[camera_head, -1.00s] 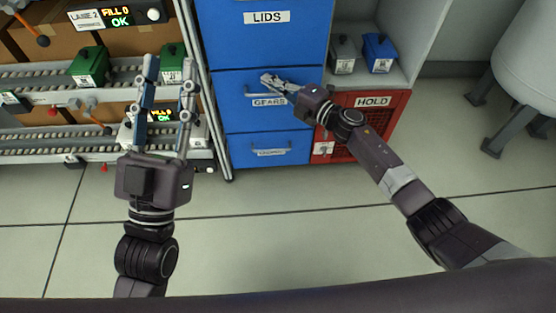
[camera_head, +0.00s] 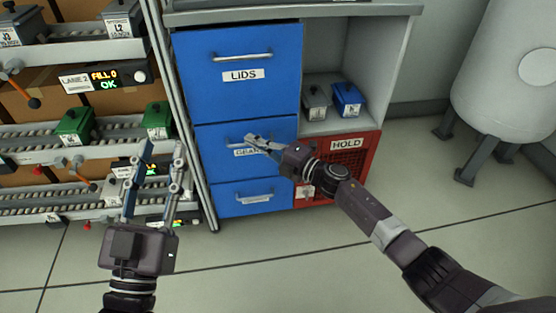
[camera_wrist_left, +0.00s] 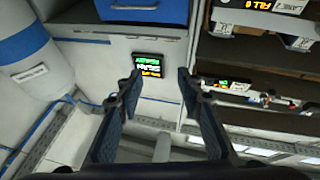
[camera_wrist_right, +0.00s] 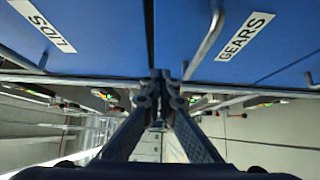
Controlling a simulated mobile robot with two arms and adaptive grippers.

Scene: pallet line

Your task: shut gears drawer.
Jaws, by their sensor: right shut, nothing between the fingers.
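The gears drawer (camera_head: 213,158) is the blue middle drawer of the cabinet, below the lids drawer (camera_head: 205,95). Its front looks about level with its neighbours, though I cannot tell if it is fully flush. My right gripper (camera_head: 252,140) is shut and empty at the drawer's front, overlapping part of its handle and label. In the right wrist view the shut fingertips (camera_wrist_right: 160,78) are by the dark seam between the lids front and the gears front (camera_wrist_right: 285,45), beside the gears handle (camera_wrist_right: 205,45). Contact cannot be told. My left gripper (camera_head: 155,155) is open and empty, left of the cabinet.
A bottom blue drawer (camera_head: 225,207) is below. A red HOLD crate (camera_head: 355,165) stands right of the drawers, under a shelf with a grey box (camera_head: 316,100) and a blue box (camera_head: 347,98). Roller lanes with green boxes (camera_head: 75,127) are at left. The floor in front is clear.

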